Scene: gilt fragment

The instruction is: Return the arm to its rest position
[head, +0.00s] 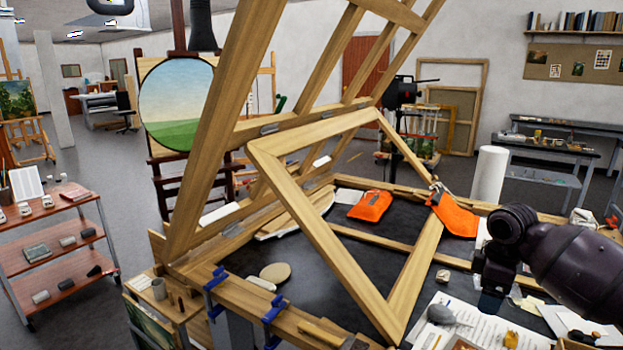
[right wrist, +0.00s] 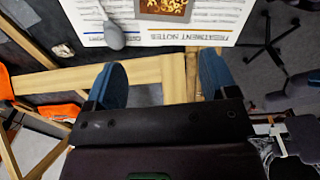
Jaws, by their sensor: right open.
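My right gripper (head: 489,298) hangs at the right end of the work table (head: 250,265), beside papers. Its dark arm comes in from the right edge of the head view. In the right wrist view its two blue fingertips (right wrist: 160,85) are spread wide, with nothing held between them. A pale wooden bar (right wrist: 150,77) shows behind the gap; the distance to it is unclear. My left gripper is not in view.
A wooden frame (head: 322,232) stands tilted over the table, left of my right gripper. A grey bulb (head: 441,314) rests on the papers (right wrist: 160,35). A white roll (head: 488,175) stands behind.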

